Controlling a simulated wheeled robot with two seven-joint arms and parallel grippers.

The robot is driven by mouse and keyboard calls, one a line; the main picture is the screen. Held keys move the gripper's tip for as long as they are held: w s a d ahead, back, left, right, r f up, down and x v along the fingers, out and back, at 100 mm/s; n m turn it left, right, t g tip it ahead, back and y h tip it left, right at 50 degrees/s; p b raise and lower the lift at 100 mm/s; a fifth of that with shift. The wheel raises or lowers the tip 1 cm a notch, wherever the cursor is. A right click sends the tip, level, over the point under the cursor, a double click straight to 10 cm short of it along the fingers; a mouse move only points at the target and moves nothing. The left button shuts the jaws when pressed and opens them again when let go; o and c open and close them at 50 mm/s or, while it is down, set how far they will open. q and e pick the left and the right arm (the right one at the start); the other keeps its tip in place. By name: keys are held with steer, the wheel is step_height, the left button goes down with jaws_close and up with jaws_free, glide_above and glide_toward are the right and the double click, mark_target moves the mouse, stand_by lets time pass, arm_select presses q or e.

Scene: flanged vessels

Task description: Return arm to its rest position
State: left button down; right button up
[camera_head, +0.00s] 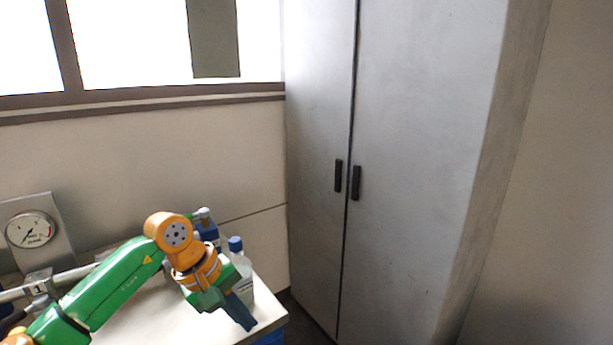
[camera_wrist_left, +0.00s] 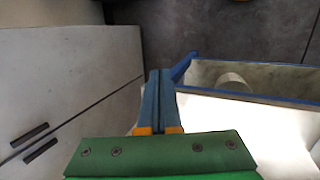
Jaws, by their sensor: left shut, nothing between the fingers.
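My left arm (camera_head: 110,285), green with orange joints, comes in from the lower left of the head view and reaches over the white table. My left gripper (camera_head: 243,314) points down to the right near the table's right corner, in front of a clear bottle. Its dark blue fingers are closed together and empty; they also show shut in the left wrist view (camera_wrist_left: 159,85). My right gripper is not in view.
A clear bottle with a blue cap (camera_head: 236,245) stands right by the gripper. A pressure gauge (camera_head: 30,229) and pipe (camera_head: 75,273) are at left. A tall grey cabinet (camera_head: 420,150) with black handles stands right. The white tabletop (camera_head: 150,318) is partly hidden.

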arm_select(q)
steer(key=d+f+n+h, duration=0.5)
steer(key=d+n+h, duration=0.4)
steer(key=d+n, duration=0.3)
step_height(320, 180, down, 4)
steer(key=w+n+t+h, duration=0.2)
steer(key=n+t, duration=0.3)
steer(key=n, duration=0.5)
steer(key=s+a+f+n+t+y, duration=0.25)
steer(key=a+f+n+y, duration=0.4)
steer(key=f+n, duration=0.6)
steer(key=s+a+f+n+t+y, duration=0.2)
steer(key=s+a+f+n+y, duration=0.4)
steer(key=f+n, duration=0.6)
steer(key=s+a+f+n+g+y, duration=0.1)
steer(key=s+f+n, duration=0.4)
steer(key=s, duration=0.5)
steer(key=s+a+f+n+g+y, duration=0.1)
steer(key=s+a+f+n+g, duration=0.2)
steer(key=s, duration=0.8)
steer(key=s+a+f+n+g+y, duration=0.1)
steer(key=s+a+f+n+g, duration=0.2)
steer(key=s+f+n+g, duration=0.3)
steer(key=s+f+n, duration=0.1)
steer(key=s, duration=0.4)
steer(key=shift+s, duration=0.2)
steer(key=shift+w+a+n, duration=0.1)
steer(key=shift+n, duration=0.15)
